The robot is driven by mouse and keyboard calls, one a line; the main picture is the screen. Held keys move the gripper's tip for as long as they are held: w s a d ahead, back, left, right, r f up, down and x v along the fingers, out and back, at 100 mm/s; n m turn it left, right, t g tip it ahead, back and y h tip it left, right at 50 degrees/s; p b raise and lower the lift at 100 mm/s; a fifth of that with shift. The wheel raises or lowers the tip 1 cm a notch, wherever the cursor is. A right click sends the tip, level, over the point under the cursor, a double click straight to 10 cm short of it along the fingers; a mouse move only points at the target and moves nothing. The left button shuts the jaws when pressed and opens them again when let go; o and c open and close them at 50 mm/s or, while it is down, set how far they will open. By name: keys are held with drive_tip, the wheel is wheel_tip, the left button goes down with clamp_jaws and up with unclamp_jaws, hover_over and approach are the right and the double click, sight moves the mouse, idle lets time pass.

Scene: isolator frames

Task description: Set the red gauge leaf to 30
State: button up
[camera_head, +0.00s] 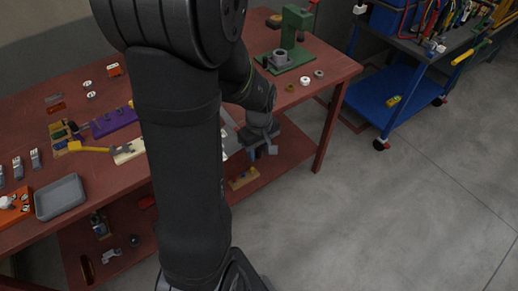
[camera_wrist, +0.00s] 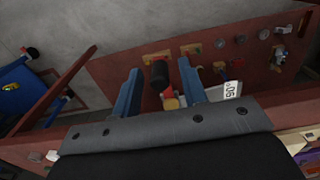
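My gripper (camera_wrist: 160,92) shows in the wrist view as two blue fingers spread well apart with nothing held between them. It hangs off the right edge of the red table in the head view (camera_head: 262,150). The red piece may be the gauge leaf; I cannot tell for sure. A white label with digits (camera_wrist: 232,89) is just right of the right finger. In the head view my arm hides this area.
The red table (camera_head: 325,68) holds a green press (camera_head: 293,40), a grey tray (camera_head: 62,197) and a purple block (camera_head: 113,121). A lower shelf carries a small wooden piece (camera_head: 242,179). A blue cart (camera_head: 405,95) stands at the right. The floor between is clear.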

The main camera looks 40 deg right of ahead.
clamp_jaws()
drive_tip(key=shift+d, duration=0.15)
drive_tip(key=shift+w+d+n, duration=0.15)
drive_tip(key=shift+d+n, duration=0.3)
drive_tip(key=shift+n, duration=0.5)
drive_tip(key=shift+w+d+n, duration=0.1)
drive_tip(key=shift+d+n, duration=0.35)
drive_tip(key=shift+n, duration=0.55)
drive_tip(key=shift+w+d+n, duration=0.15)
drive_tip(key=shift+d+n, duration=0.3)
drive_tip(key=shift+n, duration=0.5)
unclamp_jaws()
